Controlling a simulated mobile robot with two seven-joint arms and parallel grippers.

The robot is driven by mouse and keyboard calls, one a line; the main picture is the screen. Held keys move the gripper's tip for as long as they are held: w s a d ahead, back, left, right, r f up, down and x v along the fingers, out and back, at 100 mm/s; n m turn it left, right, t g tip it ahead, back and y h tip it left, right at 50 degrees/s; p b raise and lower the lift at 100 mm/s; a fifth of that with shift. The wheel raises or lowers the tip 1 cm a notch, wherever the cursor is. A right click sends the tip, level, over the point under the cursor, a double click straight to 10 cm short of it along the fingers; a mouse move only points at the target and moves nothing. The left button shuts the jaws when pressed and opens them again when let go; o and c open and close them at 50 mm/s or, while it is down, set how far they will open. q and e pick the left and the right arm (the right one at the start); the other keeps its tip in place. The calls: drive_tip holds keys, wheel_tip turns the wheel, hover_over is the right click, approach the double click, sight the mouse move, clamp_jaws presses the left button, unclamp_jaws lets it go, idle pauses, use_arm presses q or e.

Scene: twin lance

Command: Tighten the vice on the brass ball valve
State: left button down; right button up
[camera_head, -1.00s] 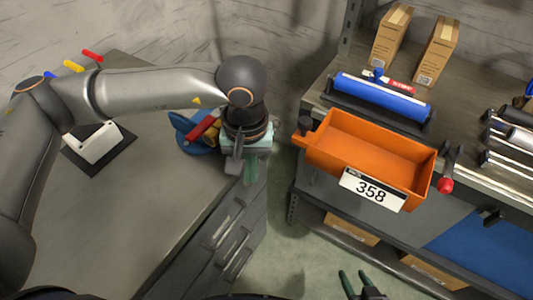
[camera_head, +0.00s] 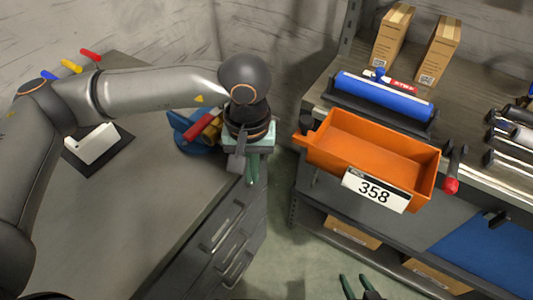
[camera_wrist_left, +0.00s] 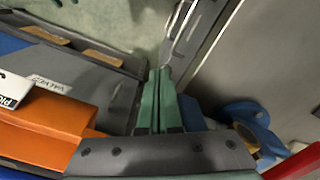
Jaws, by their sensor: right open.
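The blue vice (camera_head: 183,123) stands on the left workbench, partly hidden by my left gripper and wrist. A red lever (camera_head: 203,127) shows above it. The wrist view shows blue vice parts (camera_wrist_left: 250,113), a small brass-coloured part (camera_wrist_left: 246,133) and the red lever (camera_wrist_left: 294,164) at the lower right. My left gripper (camera_head: 252,180) points down just right of the vice, at the bench edge. Its green fingers (camera_wrist_left: 163,88) lie side by side, with nothing visible between them. The vice handle cannot be made out. My right gripper (camera_head: 355,282) is open and empty at the bottom edge.
An orange bin (camera_head: 345,128) marked 358 sits on the right-hand bench, near a blue roller (camera_head: 383,96) and a red-knobbed lever (camera_head: 451,185). Drawer handles (camera_head: 217,234) stick out below the left bench. A floor gap separates the benches. The left bench front is clear.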

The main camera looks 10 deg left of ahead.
use_arm(q)
drive_tip(key=shift+f, duration=0.15)
use_arm(e)
drive_tip(key=shift+f, duration=0.35)
use_arm(q)
wheel_tip(320, 180, up, 10)
drive_tip(key=s+p, duration=0.1)
drive_tip(key=p, duration=0.4)
drive_tip(key=shift+a, duration=0.15)
use_arm(e)
wheel_tip(320, 180, up, 5)
drive_tip(key=shift+s+f, duration=0.1)
use_arm(q)
drive_tip(key=shift+w, duration=0.1)
idle(0.4)
